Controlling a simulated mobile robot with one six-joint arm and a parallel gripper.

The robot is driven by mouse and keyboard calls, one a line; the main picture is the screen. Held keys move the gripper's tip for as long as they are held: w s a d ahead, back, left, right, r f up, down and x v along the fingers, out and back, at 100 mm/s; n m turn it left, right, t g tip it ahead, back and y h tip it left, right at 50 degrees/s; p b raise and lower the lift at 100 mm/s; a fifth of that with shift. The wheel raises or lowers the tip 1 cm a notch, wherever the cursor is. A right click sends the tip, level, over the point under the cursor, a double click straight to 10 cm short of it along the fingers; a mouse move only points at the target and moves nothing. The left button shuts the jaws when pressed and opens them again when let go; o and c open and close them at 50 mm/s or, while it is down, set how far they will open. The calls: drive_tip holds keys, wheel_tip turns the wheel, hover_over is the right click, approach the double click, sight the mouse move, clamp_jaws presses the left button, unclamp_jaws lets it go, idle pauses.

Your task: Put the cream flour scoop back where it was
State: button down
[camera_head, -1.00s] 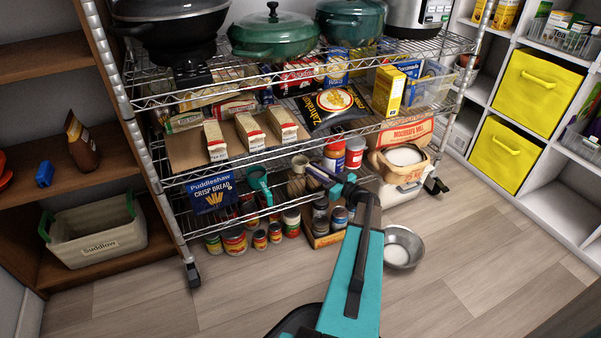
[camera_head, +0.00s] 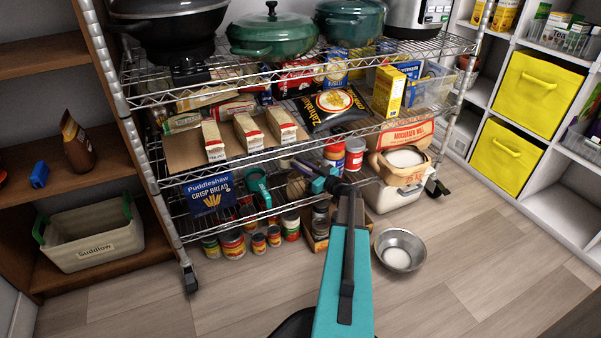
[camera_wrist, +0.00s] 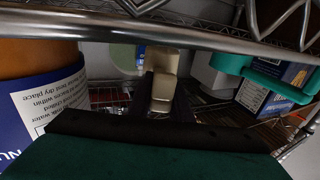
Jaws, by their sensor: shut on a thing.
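My gripper (camera_head: 310,178) reaches into the lower part of the wire rack, between the lower shelves. In the wrist view my gripper (camera_wrist: 163,106) is shut on the cream flour scoop (camera_wrist: 162,62), whose pale body extends ahead of the dark fingers. In the head view the scoop is small and largely lost among the shelf goods and my arm. I cannot tell whether it touches the shelf.
A teal scoop (camera_head: 257,184) and a blue crisp bread box (camera_head: 208,196) stand left of my gripper. An open flour sack (camera_head: 397,170) stands to the right. A metal bowl (camera_head: 397,262) sits on the floor. Shelf wires pass close above the wrist camera.

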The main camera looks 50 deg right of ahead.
sight(323, 193)
drive_tip(key=shift+f+b, duration=0.8)
drive_tip(key=shift+f, duration=0.8)
drive_tip(key=shift+f+b, duration=0.2)
drive_tip(key=shift+b, duration=0.1)
drive_tip(key=c, duration=1.6)
unclamp_jaws()
drive_tip(key=shift+r+p, duration=0.2)
drive_tip(key=shift+p, duration=0.1)
drive_tip(key=shift+s, duration=0.15)
drive_tip(key=s+p, duration=0.3)
drive_tip(key=s, duration=0.8)
drive_tip(key=shift+s+f, duration=0.1)
drive_tip(key=shift+s, duration=0.25)
